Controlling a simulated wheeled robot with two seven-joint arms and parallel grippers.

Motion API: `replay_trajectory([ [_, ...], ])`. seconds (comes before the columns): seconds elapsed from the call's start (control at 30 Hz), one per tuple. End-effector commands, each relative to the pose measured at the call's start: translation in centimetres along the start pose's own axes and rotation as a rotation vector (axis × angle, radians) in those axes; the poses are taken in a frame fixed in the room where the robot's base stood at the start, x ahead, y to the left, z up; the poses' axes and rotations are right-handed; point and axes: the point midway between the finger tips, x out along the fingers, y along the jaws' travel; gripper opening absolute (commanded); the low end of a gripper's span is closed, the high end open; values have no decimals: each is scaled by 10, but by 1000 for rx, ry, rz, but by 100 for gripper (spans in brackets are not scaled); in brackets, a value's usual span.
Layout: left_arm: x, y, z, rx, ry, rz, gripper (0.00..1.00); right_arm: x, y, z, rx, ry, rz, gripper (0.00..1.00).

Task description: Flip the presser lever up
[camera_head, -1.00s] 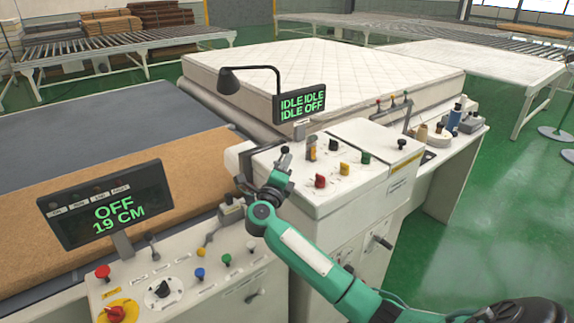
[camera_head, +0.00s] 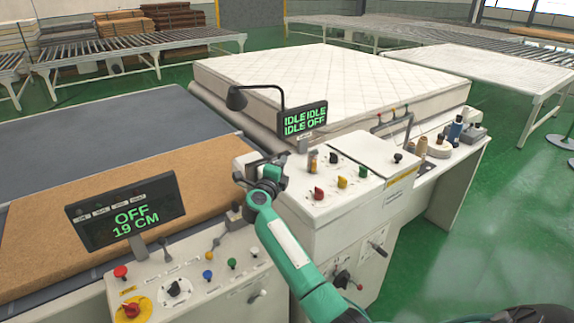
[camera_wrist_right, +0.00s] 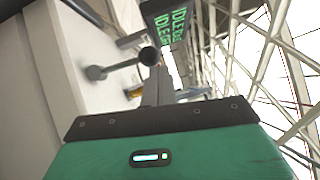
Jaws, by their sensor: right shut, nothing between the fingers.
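My right gripper (camera_head: 268,161) is at the left upper edge of the white machine cabinet, beside the small screen reading IDLE and OFF (camera_head: 305,118). In the right wrist view its grey fingers (camera_wrist_right: 158,85) are shut with nothing between them. A lever with a dark round knob (camera_wrist_right: 150,56) shows just beyond the fingertips, its stem running left to a round base (camera_wrist_right: 95,73) on the white panel. I take it for the presser lever; whether the fingers touch it I cannot tell. In the head view the gripper largely hides it. My left gripper is not in view.
A second panel with an OFF, 19 CM screen (camera_head: 127,220) and several knobs is at lower left. Coloured knobs (camera_head: 342,182) stand on the cabinet top. A white mattress (camera_head: 330,80) lies behind, and a brown pad (camera_head: 110,195) lies left.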

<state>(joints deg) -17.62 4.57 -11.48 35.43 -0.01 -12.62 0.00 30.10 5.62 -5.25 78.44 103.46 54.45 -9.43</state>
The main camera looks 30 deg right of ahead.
Motion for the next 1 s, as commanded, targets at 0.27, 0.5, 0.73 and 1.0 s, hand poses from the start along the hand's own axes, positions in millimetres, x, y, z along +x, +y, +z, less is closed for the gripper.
replay_trajectory([
  [0.27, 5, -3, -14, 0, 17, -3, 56, 13, -2, 18, 3, 0, 1, 0],
  [0.5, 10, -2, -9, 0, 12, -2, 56, 22, -2, 31, 3, 1, 1, 0],
  [0.73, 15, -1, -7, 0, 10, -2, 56, 27, 0, 38, 3, 0, -1, 0],
  [1.0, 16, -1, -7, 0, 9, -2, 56, 30, 0, 41, 2, 1, -1, 0],
])
